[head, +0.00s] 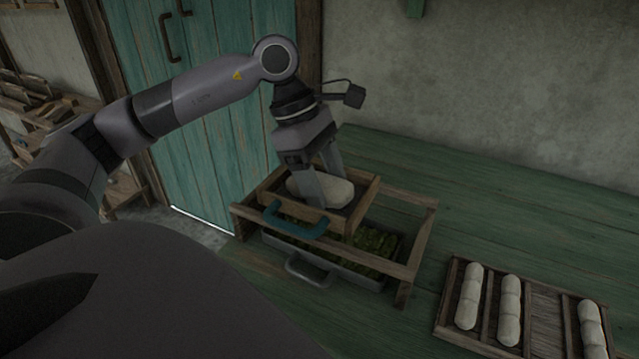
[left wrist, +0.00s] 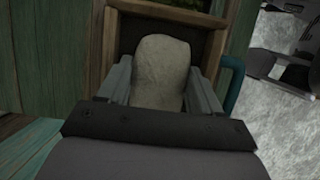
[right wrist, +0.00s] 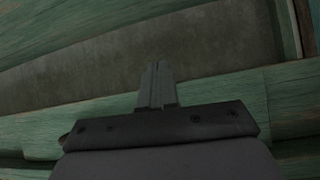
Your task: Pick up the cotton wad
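The cotton wad (head: 341,191) is a pale, rounded lump lying in a small wooden tray (head: 365,192) on a wooden frame. My left gripper (head: 322,190) points down over the tray, with one finger on the near side of the wad and one behind it. In the left wrist view the wad (left wrist: 162,72) lies between the two spread fingers; I cannot tell whether they touch it. The near finger hides part of the wad in the head view. My right gripper (right wrist: 157,68) shows only in its own wrist view, with its fingers together and empty.
Under the tray, a grey drawer (head: 378,275) with green material sits inside the wooden frame (head: 418,240). A teal handle (head: 295,222) is on the tray's front. A rack (head: 540,325) with white rolls lies at right. The green table (head: 500,210) behind is clear.

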